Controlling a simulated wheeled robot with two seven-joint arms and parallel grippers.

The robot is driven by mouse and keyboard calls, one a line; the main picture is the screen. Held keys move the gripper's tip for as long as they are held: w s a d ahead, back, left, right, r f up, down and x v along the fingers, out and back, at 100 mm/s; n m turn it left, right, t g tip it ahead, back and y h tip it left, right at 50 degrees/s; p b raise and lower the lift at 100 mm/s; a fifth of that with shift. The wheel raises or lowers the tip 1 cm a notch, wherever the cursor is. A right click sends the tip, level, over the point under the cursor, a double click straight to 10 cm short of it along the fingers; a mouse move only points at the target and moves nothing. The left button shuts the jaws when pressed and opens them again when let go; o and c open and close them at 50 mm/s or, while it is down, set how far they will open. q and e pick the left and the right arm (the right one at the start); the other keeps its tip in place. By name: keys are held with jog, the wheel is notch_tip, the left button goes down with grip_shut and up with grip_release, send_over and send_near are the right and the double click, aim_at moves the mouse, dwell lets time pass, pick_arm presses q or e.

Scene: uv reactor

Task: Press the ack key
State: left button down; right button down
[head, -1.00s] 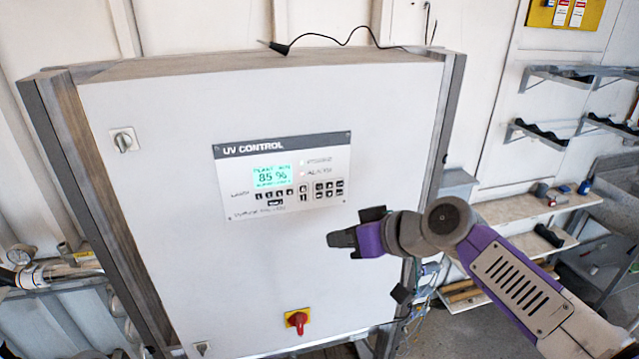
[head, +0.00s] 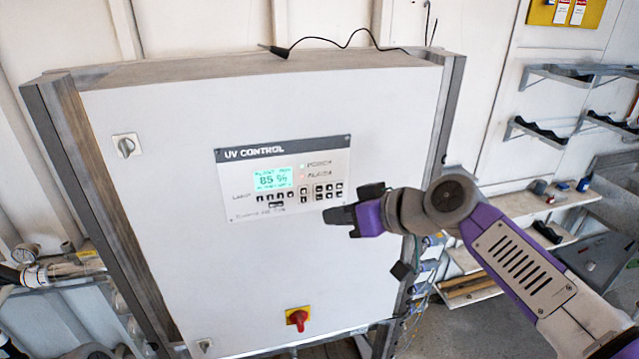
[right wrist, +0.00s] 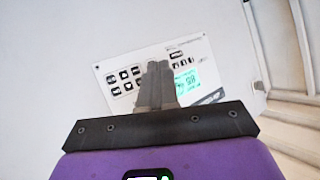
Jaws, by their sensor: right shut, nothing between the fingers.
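The UV CONTROL panel (head: 240,205) is on the front of a large white cabinet (head: 180,240). It has a green display (head: 272,178) reading 85 % and small black keys (head: 328,191) in groups below and to the right. The key labels are too small to read, so I cannot tell which is the ack key. My right gripper (head: 328,215) is shut and empty, just below the panel's lower right corner. In the right wrist view its fingers (right wrist: 157,85) point at the panel (right wrist: 150,50) between two key groups and hide part of it. I cannot tell whether they touch. My left gripper is not in view.
A grey rotary knob (head: 126,146) is at the upper left. A black cable (head: 340,42) lies on top. Shelves (head: 560,130) stand at the right.

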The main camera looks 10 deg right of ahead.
aim_at(319, 189)
jog(key=shift+w+a+p, duration=0.1)
jog(key=shift+w+p, duration=0.65)
jog(key=shift+w, duration=1.75)
jog(key=shift+w, duration=0.1)
jog(key=shift+w, duration=0.35)
jog(key=shift+w, duration=0.2)
dwell(0.4)
jog(key=shift+s, duration=0.1)
jog(key=shift+s+b, duration=0.45)
jog(key=shift+s, duration=0.1)
